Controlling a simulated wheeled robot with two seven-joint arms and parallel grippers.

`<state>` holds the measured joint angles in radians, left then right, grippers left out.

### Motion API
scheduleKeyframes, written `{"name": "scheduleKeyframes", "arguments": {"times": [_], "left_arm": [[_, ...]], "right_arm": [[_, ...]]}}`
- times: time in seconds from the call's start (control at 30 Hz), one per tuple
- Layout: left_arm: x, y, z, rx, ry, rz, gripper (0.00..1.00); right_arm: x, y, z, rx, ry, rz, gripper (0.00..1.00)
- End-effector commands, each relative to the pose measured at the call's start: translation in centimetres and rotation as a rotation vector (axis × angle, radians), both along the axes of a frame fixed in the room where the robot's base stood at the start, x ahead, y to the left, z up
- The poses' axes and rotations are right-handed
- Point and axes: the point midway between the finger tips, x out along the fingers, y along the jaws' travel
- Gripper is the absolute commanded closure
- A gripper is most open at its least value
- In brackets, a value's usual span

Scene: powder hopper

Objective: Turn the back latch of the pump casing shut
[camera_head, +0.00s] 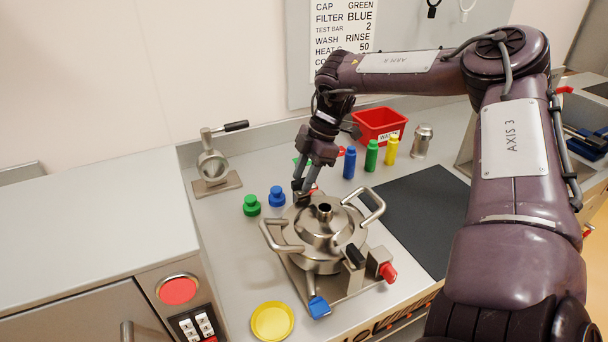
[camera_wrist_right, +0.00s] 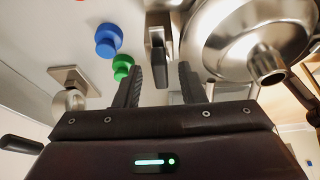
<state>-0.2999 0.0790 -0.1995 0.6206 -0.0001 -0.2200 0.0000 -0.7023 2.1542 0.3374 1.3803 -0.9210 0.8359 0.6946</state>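The steel pump casing (camera_head: 322,240) with its domed lid stands on a base plate on the counter. Two bar handles stick out from its sides. A front latch with a black grip (camera_head: 354,257) shows on its near side. In the wrist view the back latch (camera_wrist_right: 160,62), a metal bracket with a dark grip, stands beside the rounded lid (camera_wrist_right: 240,45). My right gripper (camera_head: 302,190) points down at the casing's back edge and partly hides this latch. In the wrist view its fingers (camera_wrist_right: 162,88) are apart, one on each side of the latch grip. Contact is not clear.
Green (camera_head: 251,205) and blue (camera_head: 277,196) caps sit left of the casing. Several small bottles (camera_head: 371,155) and a red bin (camera_head: 379,125) stand behind it. A yellow dish (camera_head: 272,322) lies in front. A dark mat (camera_head: 425,215) lies clear on the right.

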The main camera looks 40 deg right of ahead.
Motion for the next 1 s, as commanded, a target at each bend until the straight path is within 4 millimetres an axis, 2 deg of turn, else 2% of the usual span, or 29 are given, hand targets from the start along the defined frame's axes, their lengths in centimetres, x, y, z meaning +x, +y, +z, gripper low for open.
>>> {"name": "scheduleKeyframes", "arguments": {"times": [0.3, 0.6, 1.0], "left_arm": [[-0.1, 0.13, 0.01, 0.001, 0.002, -0.001, 0.31], [-0.12, 0.12, 0.01, 0.002, 0.002, -0.002, 0.31], [-0.12, 0.11, -0.9, 0.002, 0.002, -0.002, 0.31]], "right_arm": [[0.04, 0.15, -0.37, 0.0, 0.0, 0.0, 0.64], [0.04, 0.14, -0.35, 0.0, 0.0, 0.0, 1.0], [0.03, 0.18, -0.51, 0.0, -0.003, -0.058, 1.0]]}}
